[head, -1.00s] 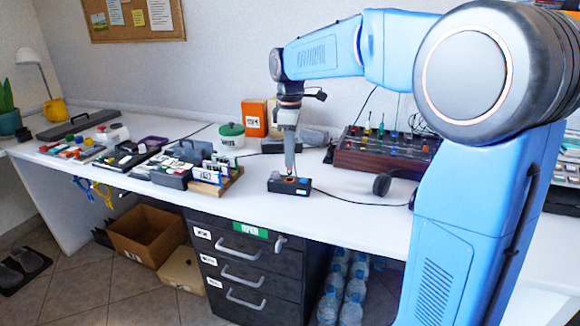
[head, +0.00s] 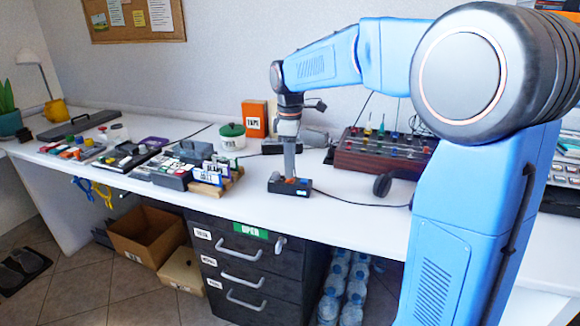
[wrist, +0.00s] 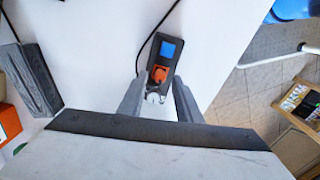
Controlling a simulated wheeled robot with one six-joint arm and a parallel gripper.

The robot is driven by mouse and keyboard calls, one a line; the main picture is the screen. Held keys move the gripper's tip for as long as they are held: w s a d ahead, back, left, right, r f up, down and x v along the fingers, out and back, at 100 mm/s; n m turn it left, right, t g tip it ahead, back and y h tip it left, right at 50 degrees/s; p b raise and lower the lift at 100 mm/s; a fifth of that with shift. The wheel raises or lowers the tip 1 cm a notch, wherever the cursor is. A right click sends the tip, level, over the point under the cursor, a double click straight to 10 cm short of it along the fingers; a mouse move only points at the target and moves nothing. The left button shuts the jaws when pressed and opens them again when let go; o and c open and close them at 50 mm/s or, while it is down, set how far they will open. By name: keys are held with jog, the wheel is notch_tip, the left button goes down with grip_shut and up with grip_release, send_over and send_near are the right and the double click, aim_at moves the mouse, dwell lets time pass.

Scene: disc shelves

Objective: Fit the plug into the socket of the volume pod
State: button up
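The volume pod (head: 275,186) is a small black box near the front edge of the white table, with a cable at its right. In the wrist view the pod (wrist: 178,40) carries a blue square (wrist: 171,48) and an orange part (wrist: 159,73). A small whitish round piece (wrist: 153,98) lies just below the orange part. I cannot tell which of these is the plug or whether it sits in the socket. My gripper (head: 290,176) points down close over the pod. In the wrist view my gripper's fingers (wrist: 158,84) stand apart either side of these parts.
A dark red control panel (head: 380,152) stands to the right behind the pod. A green-lidded jar (head: 232,137) and an orange box (head: 254,119) stand behind. Labelled blocks (head: 205,170) lie to the left. The table's front edge is close to the pod.

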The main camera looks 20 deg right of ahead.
notch_tip(320, 180, up, 11)
jog(key=shift+r, duration=0.2)
jog(key=s+d+f+m+t, duration=0.1)
jog(key=s+f+m, duration=0.3)
jog(key=s, duration=0.7)
jog(key=s+d+f+m+t, duration=0.2)
jog(key=s+f+m, duration=0.3)
jog(key=s+f, duration=0.3)
jog(key=s+d+f+m+t, duration=0.1)
jog(key=s+d+f+m, duration=0.3)
jog(key=s, duration=1)
notch_tip(320, 180, down, 2)
jog(key=shift+s+f+t, duration=0.1)
jog(key=shift+s+t, duration=0.1)
jog(key=shift+t, duration=0.2)
